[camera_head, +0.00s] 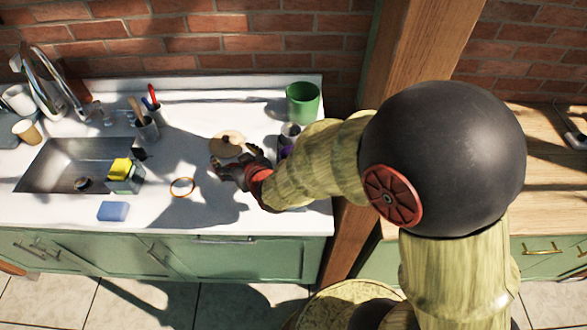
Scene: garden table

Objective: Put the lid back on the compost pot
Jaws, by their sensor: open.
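A round tan lid (227,145) with a dark knob is on the white counter, near the middle of its length. A green pot (302,104) with an open top stands upright at the back right of the counter, apart from the lid. It looks like the compost pot. My gripper (233,165) is open and empty at the front edge of the lid, close to its knob. It partly covers the lid's near side, and I cannot tell if it touches it.
A dark purple item (288,138) stands between the lid and the green pot, partly behind my arm. An orange ring (182,187) and a blue sponge (113,211) lie on the counter. A utensil cup (147,129) stands by the sink (60,165). A wooden post (400,60) rises at right.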

